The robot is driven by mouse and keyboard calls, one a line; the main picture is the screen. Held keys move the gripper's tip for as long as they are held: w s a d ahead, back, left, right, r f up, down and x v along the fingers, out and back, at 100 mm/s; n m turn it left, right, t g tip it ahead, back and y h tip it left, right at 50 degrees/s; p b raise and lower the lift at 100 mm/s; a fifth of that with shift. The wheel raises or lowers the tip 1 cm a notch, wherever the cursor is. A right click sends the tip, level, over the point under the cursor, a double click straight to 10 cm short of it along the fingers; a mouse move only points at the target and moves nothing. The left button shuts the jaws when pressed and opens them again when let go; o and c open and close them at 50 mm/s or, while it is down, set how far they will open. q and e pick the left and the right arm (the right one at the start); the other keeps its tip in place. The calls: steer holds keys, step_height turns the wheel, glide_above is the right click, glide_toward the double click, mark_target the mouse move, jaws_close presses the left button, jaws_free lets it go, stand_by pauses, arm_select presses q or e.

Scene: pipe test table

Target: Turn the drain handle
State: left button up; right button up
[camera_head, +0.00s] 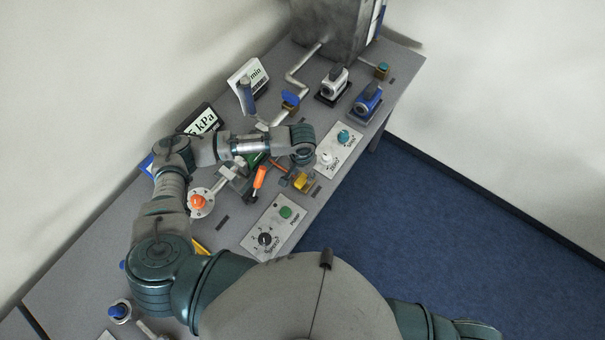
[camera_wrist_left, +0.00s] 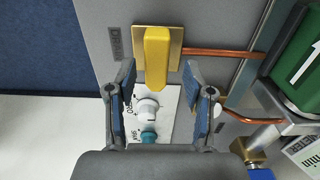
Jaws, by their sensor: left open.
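The drain handle is a yellow lever on a brass-coloured square base; it shows in the left wrist view (camera_wrist_left: 157,50) next to a label that seems to read Drain. In the head view it is the small yellow piece (camera_head: 303,182) near the table's front edge, just below my left wrist. My left gripper (camera_wrist_left: 159,68) is open, with one finger on each side of the handle's lower end in the wrist view. No contact shows, and I cannot tell the height gap. In the head view its fingers are mostly hidden by the wrist. My right gripper is out of view.
A white panel with white and teal knobs (camera_head: 340,150) lies right of the handle. A panel with a green button (camera_head: 285,212) lies on the other side. A copper pipe (camera_wrist_left: 220,53) runs from the handle's base to a green block (camera_wrist_left: 297,70). An orange handle (camera_head: 260,177) stands nearby.

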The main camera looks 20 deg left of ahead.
arm_select(q)
steer(key=shift+f, duration=0.7)
steer(key=shift+d+f, duration=0.15)
steer(key=shift+d, duration=0.1)
steer(key=c, duration=0.6)
jaws_close()
steer(key=shift+a, duration=0.1)
